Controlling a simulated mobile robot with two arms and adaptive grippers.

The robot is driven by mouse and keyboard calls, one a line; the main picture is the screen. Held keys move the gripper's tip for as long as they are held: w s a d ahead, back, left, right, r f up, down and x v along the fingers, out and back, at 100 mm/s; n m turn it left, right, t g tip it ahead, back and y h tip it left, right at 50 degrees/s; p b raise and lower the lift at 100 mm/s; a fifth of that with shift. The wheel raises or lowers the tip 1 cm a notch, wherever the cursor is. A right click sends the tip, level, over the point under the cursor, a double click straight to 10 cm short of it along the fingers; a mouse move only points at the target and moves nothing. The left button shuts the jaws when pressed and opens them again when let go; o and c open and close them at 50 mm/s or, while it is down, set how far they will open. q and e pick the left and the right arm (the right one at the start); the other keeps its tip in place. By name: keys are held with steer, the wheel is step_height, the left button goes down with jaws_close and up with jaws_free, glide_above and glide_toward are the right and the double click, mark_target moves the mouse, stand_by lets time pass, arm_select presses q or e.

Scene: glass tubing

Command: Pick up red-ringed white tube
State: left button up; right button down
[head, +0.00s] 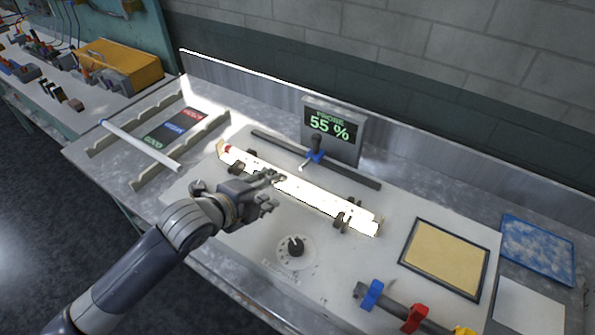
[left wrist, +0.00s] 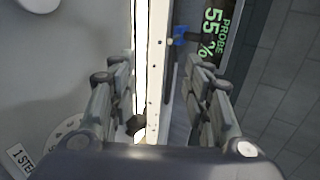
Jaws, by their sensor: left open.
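The red-ringed white tube (head: 300,189) lies on the test bench, glowing bright white along a pale strip with small holes. Its red ring (head: 228,149) shows at its left end, and dark clips stand along it. My left gripper (head: 272,189) is over the middle of the tube and hides part of it. In the left wrist view the fingers of my left gripper (left wrist: 160,85) are spread wide, with the glowing tube (left wrist: 140,50) and the holed strip (left wrist: 158,60) between them. I cannot tell whether a finger touches the tube. My right gripper is not in view.
A blue-ended white tube (head: 140,145) lies on a rack at left. Behind the lit tube are a dark rail with a blue-based probe (head: 315,155) and a display (head: 332,122) reading 55 %. A dial (head: 296,246), tan pad (head: 445,258) and coloured clamps (head: 372,294) are in front.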

mark_target(288, 181)
arm_select(q)
steer(key=x, duration=0.3)
steer(key=shift+d+f+p, duration=0.1)
steer(key=shift+p, duration=0.2)
steer(key=shift+w+d+f, duration=0.1)
steer(key=shift+w+f, duration=0.05)
steer(key=shift+w, duration=0.1)
steer(key=p+x, duration=0.1)
steer(key=x, duration=0.1)
steer(key=p+x, duration=0.1)
steer(key=x, duration=0.1)
steer(key=shift+w+a+f, duration=0.15)
steer(key=shift+w+a, duration=0.05)
steer(key=shift+a, duration=0.1)
steer(key=shift+w+d+f, duration=0.25)
steer(key=shift+w+f, duration=0.05)
steer(key=shift+c, duration=0.6)
jaws_close()
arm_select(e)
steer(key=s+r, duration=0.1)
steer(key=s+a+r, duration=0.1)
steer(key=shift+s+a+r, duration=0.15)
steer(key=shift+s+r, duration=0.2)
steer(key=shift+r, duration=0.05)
